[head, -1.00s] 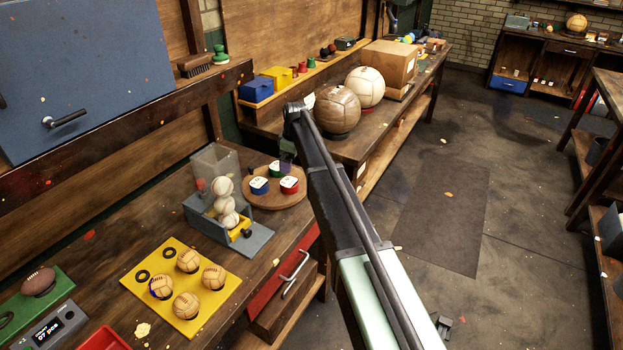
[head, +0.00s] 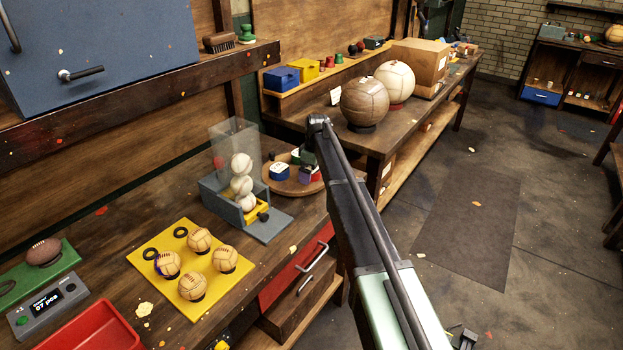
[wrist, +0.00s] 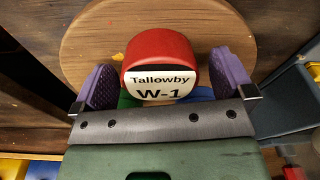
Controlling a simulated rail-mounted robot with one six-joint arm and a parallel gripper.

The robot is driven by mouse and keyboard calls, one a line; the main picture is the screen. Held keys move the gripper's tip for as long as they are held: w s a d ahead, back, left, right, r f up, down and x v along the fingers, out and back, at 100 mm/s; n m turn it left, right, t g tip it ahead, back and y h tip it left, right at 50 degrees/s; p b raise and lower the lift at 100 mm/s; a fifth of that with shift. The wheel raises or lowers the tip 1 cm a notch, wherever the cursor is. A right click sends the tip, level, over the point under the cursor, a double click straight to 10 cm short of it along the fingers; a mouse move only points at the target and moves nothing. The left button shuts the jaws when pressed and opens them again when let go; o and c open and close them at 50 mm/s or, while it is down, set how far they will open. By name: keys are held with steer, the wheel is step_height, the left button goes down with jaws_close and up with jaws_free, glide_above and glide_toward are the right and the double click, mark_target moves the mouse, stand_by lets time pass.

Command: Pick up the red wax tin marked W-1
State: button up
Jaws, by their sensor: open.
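The red wax tin (wrist: 162,46) shows in the wrist view with a white label reading "Tallowby W-1". It sits on a round wooden board (wrist: 85,40). My gripper (wrist: 163,64) is open, with one purple finger pad on each side of the tin. Whether the pads touch it I cannot tell. In the head view my gripper (head: 307,165) is over the right side of the round board (head: 283,188) and largely hides the red tin. A blue tin (head: 279,173) with a white label stands left of it. Part of a green tin shows behind my gripper.
A grey ball dispenser (head: 240,205) with a clear hopper stands just left of the board. A yellow tray (head: 190,285) with several small balls lies nearer. Two large balls, one brown (head: 364,101) and one cream (head: 395,82), stand on the bench behind.

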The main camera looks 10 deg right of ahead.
steer(key=c, duration=1.1)
steer(key=shift+o, duration=0.2)
steer(key=shift+r, duration=0.15)
